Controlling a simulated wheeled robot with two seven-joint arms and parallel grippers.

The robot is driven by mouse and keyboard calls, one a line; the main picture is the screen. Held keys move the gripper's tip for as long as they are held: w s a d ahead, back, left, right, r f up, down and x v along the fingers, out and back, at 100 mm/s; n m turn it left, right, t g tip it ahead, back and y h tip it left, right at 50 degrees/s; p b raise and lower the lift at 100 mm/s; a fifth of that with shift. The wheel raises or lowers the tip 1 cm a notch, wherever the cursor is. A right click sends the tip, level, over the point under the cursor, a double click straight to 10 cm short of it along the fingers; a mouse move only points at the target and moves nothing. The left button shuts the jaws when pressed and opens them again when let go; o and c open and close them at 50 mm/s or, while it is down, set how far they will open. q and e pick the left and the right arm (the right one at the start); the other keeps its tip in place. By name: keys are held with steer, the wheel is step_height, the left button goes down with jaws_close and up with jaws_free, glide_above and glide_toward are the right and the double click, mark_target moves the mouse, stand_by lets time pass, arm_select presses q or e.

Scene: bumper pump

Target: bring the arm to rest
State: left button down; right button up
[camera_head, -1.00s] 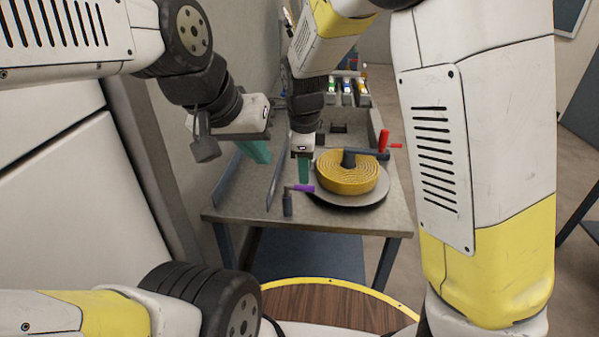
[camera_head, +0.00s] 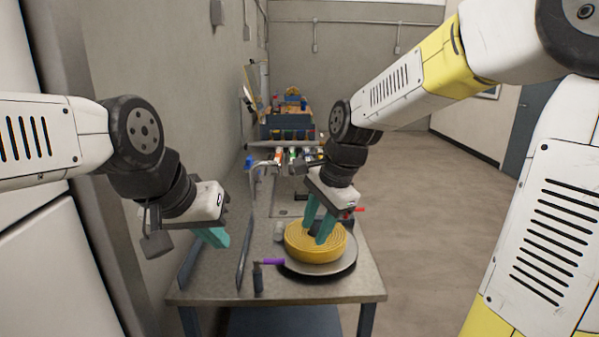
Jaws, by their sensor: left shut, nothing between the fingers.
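My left gripper (camera_head: 214,239) hangs at the left, by the near left part of the table, with its teal fingers together and nothing held. My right gripper (camera_head: 317,230) points down over the round yellow ridged piece (camera_head: 300,254), with its teal fingers apart. A dark hub (camera_head: 315,229) on the yellow piece shows between the fingers; whether they touch it I cannot tell. The yellow piece lies on a round grey plate (camera_head: 335,269). A red handle (camera_head: 358,210) shows just behind the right gripper, which hides much of the crank.
The grey table (camera_head: 205,285) has upright dark panels (camera_head: 244,250) at its left. A purple-handled part (camera_head: 272,262) stands at the front. Coloured bottles (camera_head: 292,156) and a blue rack stand at the back. A wall runs along the left; the floor (camera_head: 420,190) at right is open.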

steer(key=s+d+r+n+t, duration=0.4)
steer(key=s+d+r+n, duration=0.1)
steer(key=s+d+n, duration=0.6)
steer(key=shift+s+r+n+h, duration=0.3)
steer(key=shift+s+r, duration=0.1)
steer(key=shift+s, duration=0.4)
steer(key=shift+d, duration=0.1)
